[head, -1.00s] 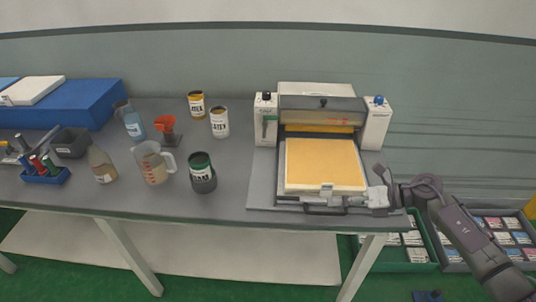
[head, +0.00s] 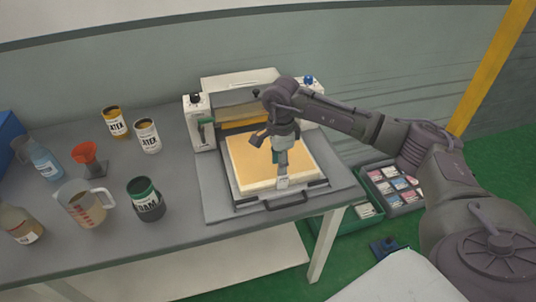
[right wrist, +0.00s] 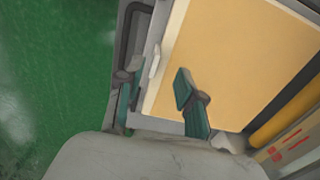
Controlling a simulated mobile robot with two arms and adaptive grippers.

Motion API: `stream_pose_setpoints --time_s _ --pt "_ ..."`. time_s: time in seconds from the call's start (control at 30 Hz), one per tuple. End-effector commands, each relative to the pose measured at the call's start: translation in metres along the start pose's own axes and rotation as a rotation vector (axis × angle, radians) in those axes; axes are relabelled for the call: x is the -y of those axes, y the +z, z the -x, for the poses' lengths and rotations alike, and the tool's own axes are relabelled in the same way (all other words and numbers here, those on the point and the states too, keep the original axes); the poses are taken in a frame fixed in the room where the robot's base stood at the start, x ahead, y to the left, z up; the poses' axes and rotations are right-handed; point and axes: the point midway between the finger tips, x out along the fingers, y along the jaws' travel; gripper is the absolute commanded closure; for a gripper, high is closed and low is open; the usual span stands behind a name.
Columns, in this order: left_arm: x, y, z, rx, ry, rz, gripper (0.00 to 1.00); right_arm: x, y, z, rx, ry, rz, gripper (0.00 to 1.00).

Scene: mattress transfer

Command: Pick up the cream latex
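The cream latex looks to be the white can with a LATEX label (head: 147,135), upright on the grey table, left of the press. A similar can with a yellow band (head: 115,122) stands just behind it to the left. My right gripper (head: 267,151) is over the press's yellow pad (head: 250,172), well right of both cans. In the right wrist view its two teal-padded fingers (right wrist: 157,88) are apart with only the pad and tray behind them, nothing held. My left gripper is not in view.
A green-black can (head: 147,200), a measuring jug (head: 82,207), an orange funnel (head: 88,158) and a blue bottle (head: 40,160) stand around the latex cans. The press (head: 203,130) stands to the right. Bins with packets (head: 398,188) sit on the floor.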

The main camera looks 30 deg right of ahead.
Motion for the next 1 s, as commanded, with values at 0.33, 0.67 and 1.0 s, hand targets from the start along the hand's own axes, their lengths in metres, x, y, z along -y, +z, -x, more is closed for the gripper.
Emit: stream_pose_setpoints --time_s 0.33,0.67,1.0 --pt "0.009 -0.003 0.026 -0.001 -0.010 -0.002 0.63 -0.006 0.006 -0.034 0.000 0.005 -0.001 0.62" --pt "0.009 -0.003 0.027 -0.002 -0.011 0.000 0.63 -0.005 0.005 -0.058 0.001 0.001 0.000 0.62" --pt "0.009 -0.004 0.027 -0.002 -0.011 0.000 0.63 -0.004 0.005 -0.057 0.001 0.000 -0.001 1.00"
